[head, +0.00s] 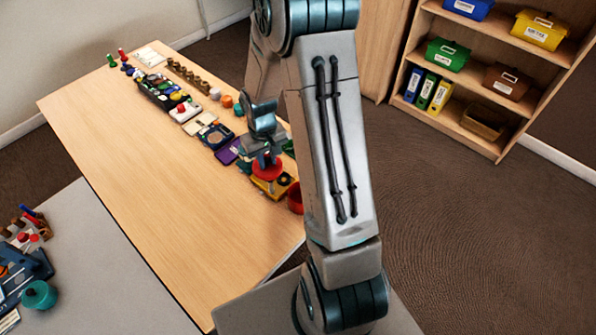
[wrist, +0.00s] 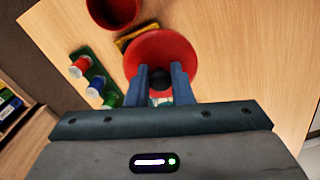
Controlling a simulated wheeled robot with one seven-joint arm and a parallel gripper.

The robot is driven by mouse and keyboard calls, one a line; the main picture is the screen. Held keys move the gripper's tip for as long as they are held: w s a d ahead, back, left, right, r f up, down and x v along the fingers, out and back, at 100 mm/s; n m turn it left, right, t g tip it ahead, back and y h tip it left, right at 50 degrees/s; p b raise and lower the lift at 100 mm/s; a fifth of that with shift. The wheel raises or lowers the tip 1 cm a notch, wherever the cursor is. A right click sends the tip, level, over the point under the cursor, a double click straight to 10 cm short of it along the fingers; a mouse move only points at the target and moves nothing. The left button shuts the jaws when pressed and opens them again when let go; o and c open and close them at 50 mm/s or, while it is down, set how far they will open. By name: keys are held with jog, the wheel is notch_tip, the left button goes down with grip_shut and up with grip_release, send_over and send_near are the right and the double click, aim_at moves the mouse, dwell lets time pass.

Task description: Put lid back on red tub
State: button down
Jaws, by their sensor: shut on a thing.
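A round red lid (wrist: 165,46) with a dark knob (wrist: 159,80) is at my gripper in the wrist view. My gripper (wrist: 160,88) is shut on the knob, with a finger on either side. In the head view the lid (head: 267,168) hangs below my gripper (head: 265,155), near a yellow thing on the table; its exact height above it is unclear. The red tub (wrist: 112,14) is open, beside the lid at the top left of the wrist view. In the head view the tub (head: 295,200) is partly hidden by my arm.
A green holder (wrist: 90,68) with red, blue and green spools stands left of the lid. The yellow thing (wrist: 128,40) lies partly under the lid. A row of small items lines the table's (head: 150,150) far long edge; its near half is clear. A shelf (head: 480,80) stands behind.

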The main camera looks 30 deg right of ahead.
jog(key=s+d+f+b, duration=0.4)
jog(key=s+d+b, duration=0.2)
jog(key=d, duration=0.2)
notch_tip(320, 180, down, 6)
jog(key=b, duration=0.4)
jog(key=shift+s+a+n+b, duration=0.15)
jog(key=shift+a+n+b, duration=0.15)
jog(key=shift+b, duration=0.1)
jog(key=shift+d+f+b, duration=0.1)
jog(key=shift+f+b, duration=0.05)
jog(key=shift+b, duration=0.15)
dwell(1.6)
jog(key=c, duration=0.7)
grip_release()
notch_tip(320, 180, up, 7)
jog(key=p, duration=0.5)
dwell(0.4)
jog(key=shift+c, duration=0.3)
